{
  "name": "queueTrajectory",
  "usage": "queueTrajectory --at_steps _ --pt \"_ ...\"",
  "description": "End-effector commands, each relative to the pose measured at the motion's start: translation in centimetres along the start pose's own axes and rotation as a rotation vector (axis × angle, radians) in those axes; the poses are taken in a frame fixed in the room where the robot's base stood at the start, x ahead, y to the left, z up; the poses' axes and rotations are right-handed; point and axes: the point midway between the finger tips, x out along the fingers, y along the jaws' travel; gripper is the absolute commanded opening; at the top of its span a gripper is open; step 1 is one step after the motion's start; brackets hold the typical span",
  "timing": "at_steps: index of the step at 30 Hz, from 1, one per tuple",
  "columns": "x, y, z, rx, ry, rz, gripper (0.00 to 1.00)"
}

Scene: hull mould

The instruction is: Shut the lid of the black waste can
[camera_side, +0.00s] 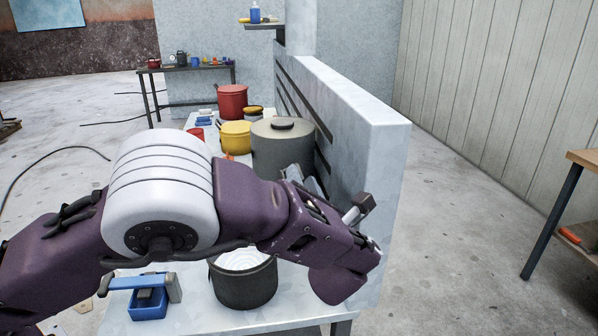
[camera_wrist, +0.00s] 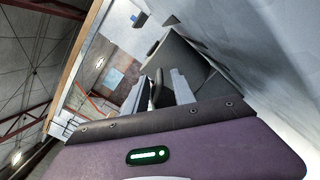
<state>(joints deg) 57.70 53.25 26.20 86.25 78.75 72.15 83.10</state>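A large dark grey can (camera_side: 268,158) stands on the table against the low wall. A dark oval piece (camera_side: 283,124) shows on its top. I take it for the waste can; I cannot tell how far its lid is open. My gripper (camera_side: 297,177) is in front of the can's near side, its fingers partly hidden by my wrist. In the wrist view my gripper (camera_wrist: 157,94) has its two pale fingers apart, with a narrow dark piece (camera_wrist: 157,88) showing between them. I cannot tell whether they touch it.
A dark pot (camera_side: 243,288) with pale contents stands at the table's front, under my arm. A blue clamp-like tool (camera_side: 148,302) lies left of it. Yellow (camera_side: 236,138) and red (camera_side: 232,100) pots stand farther back. The low wall (camera_side: 365,140) closes off the right side.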

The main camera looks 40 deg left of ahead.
Motion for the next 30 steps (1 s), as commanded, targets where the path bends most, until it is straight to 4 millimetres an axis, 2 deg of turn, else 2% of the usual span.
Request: queueTrajectory --at_steps 3,6,15,20,30 --pt "2.3 0.0 -0.1 0.0 0.002 0.001 0.31" --pt "3.4 0.0 -0.1 -0.001 0.002 0.0 0.31" --pt "4.0 0.0 0.0 -0.001 0.002 -0.001 0.31" --pt "4.0 0.0 -0.1 -0.001 0.003 -0.002 0.0" --pt "3.9 -0.1 -0.1 -0.001 0.005 -0.004 0.0"
